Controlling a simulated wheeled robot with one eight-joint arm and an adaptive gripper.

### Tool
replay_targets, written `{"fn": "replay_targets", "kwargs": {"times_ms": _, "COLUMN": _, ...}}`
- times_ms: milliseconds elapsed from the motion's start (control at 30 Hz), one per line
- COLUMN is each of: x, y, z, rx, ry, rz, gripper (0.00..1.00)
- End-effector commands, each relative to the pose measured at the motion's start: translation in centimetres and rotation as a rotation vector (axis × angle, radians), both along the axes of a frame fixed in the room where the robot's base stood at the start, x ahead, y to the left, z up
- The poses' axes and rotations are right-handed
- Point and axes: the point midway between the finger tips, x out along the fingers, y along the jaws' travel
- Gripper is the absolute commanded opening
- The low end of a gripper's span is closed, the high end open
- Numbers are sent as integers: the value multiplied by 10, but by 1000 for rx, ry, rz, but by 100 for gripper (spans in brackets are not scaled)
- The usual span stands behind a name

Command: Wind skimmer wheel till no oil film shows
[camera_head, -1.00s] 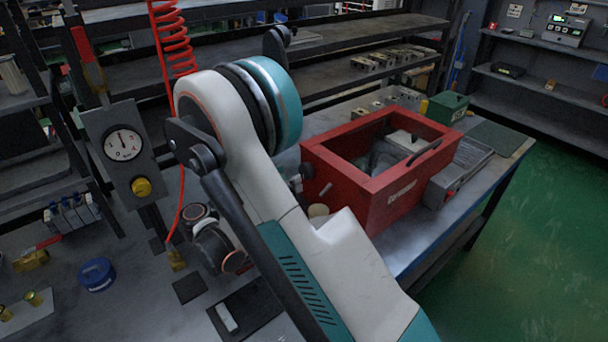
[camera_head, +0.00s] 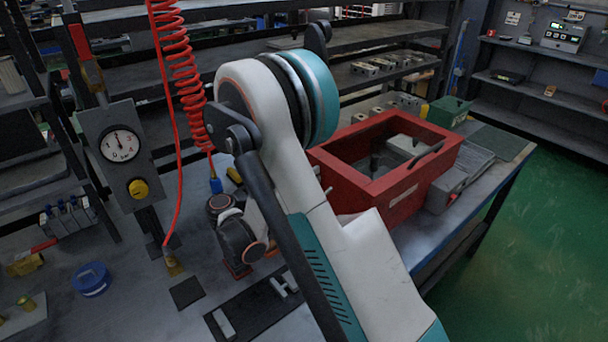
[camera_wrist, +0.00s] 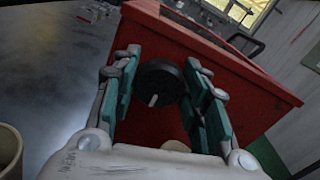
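A red open-topped box (camera_head: 402,200) stands on the bench in the head view, right of my arm. Its inside looks dark grey, and I cannot tell whether an oil film shows there. In the wrist view, a round black knob-like wheel (camera_wrist: 160,84) with a white mark sits on the side of the red box (camera_wrist: 235,82). My gripper (camera_wrist: 164,72) is open, its teal-padded fingers on either side of the wheel. I cannot tell whether the fingers touch it. In the head view my arm hides the wheel and my fingertips.
A pressure gauge panel (camera_head: 122,146) with a yellow knob stands at left, beside a red coiled hose (camera_head: 184,75). A blue round container (camera_head: 91,278) is on the bench. A green box (camera_head: 449,111) stands behind the red box. A pale cup-like object (camera_wrist: 8,150) is at the wrist view's left edge.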

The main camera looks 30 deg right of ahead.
Motion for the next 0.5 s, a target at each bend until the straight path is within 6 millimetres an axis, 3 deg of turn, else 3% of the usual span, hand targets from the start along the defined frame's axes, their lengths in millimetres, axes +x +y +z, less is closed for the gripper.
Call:
{"fn": "replay_targets", "kwargs": {"times_ms": 233, "x": 0, "y": 0, "z": 0, "rx": 6, "ry": -28, "rz": 0, "gripper": 17}}
{"fn": "replay_targets", "kwargs": {"times_ms": 500, "x": -1, "y": 0, "z": 0, "rx": 53, "ry": -270, "rz": 1, "gripper": 17}}
